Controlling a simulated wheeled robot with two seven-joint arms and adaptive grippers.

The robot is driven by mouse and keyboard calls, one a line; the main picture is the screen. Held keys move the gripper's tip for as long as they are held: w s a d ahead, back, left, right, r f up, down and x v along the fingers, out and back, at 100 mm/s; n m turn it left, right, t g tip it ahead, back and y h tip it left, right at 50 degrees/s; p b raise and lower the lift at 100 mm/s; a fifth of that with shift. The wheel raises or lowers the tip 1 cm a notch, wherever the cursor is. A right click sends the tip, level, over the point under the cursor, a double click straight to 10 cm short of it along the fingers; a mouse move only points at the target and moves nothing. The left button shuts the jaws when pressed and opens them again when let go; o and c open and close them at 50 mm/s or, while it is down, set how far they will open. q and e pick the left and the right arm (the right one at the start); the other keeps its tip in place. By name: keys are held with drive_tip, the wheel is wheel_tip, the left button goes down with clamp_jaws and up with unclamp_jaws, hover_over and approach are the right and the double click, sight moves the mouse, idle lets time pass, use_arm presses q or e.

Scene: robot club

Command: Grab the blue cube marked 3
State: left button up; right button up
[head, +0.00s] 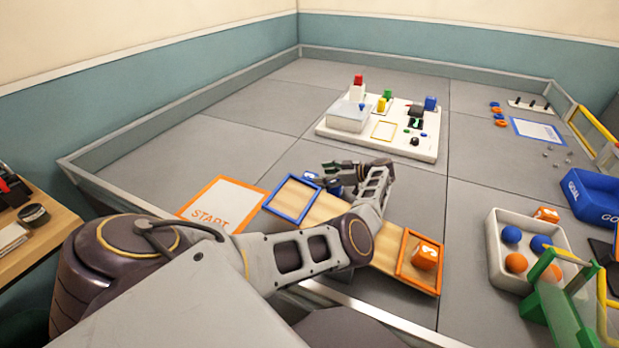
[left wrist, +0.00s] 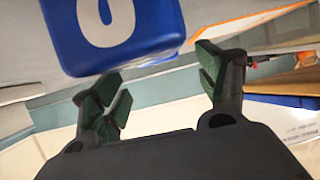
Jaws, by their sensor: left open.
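A blue cube (left wrist: 112,40) with part of a rounded white marking fills the upper left of the left wrist view; the rest of the marking is cut off, so I cannot read the whole number. The cube lies just beyond the fingertips, towards the left finger. My right gripper is not in view.
A wooden strip carries a blue frame (head: 290,199) and an orange frame (head: 407,268) with an orange cube (head: 425,257). A white board (head: 335,131) with blocks stands behind. A white tray (head: 496,258) holds balls, beside a blue goal bin (head: 590,199).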

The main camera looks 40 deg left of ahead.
sight(313, 176)
use_arm(q)
drive_tip(key=x, duration=0.3)
drive_tip(key=shift+a+f, duration=0.2)
drive_tip(key=shift+a, duration=0.05)
drive_tip(key=shift+s, duration=0.1)
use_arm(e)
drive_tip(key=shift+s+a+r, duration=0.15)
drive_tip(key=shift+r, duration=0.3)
use_arm(q)
drive_tip(key=c, duration=1.1)
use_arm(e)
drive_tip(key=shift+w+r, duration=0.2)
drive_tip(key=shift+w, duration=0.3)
